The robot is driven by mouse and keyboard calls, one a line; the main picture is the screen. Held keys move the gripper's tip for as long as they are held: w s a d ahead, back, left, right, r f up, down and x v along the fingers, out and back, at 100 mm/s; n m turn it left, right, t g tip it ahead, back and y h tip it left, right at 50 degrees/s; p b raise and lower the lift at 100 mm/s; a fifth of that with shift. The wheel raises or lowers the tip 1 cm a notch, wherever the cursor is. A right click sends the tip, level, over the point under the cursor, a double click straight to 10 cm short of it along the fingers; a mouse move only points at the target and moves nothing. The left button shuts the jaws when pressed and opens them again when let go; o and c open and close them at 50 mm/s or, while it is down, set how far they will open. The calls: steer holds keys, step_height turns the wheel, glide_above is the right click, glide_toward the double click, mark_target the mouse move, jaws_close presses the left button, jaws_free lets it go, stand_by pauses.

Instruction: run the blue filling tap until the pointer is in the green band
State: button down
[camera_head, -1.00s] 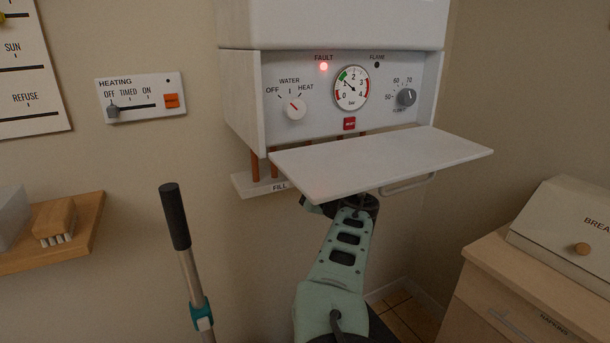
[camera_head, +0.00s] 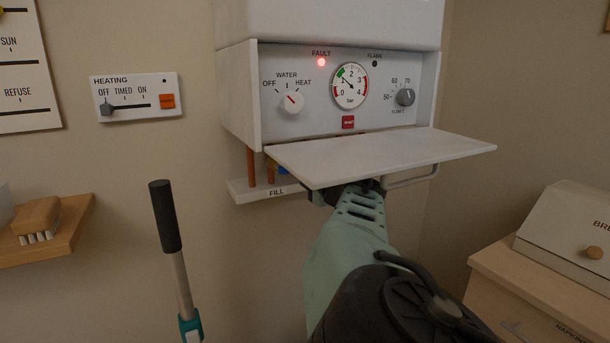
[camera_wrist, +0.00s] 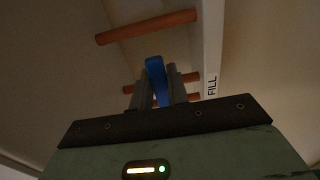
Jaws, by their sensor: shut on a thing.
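The blue filling tap (camera_wrist: 156,72) stands between the two fingers of my gripper (camera_wrist: 161,88) in the wrist view, and the gripper is shut on it. In the head view a small blue part of the tap (camera_head: 283,170) shows below the boiler, by the FILL strip (camera_head: 262,192). My gripper there is mostly hidden under the open flap (camera_head: 380,157). The round pressure gauge (camera_head: 350,86) has a green band at its upper left between red bands. Its pointer leans to the upper left, near the green band; I cannot tell whether it is inside.
The red FAULT lamp (camera_head: 321,62) is lit. The flap sticks out over my arm, with a handle (camera_head: 410,178) below it. Copper pipes (camera_wrist: 147,27) run close to the tap. A broom handle (camera_head: 166,217) stands at left, and a cabinet (camera_head: 535,290) at right.

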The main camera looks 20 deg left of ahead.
stand_by(0.4)
steer(key=c, duration=1.4)
jaws_free()
steer(key=shift+o, duration=0.2)
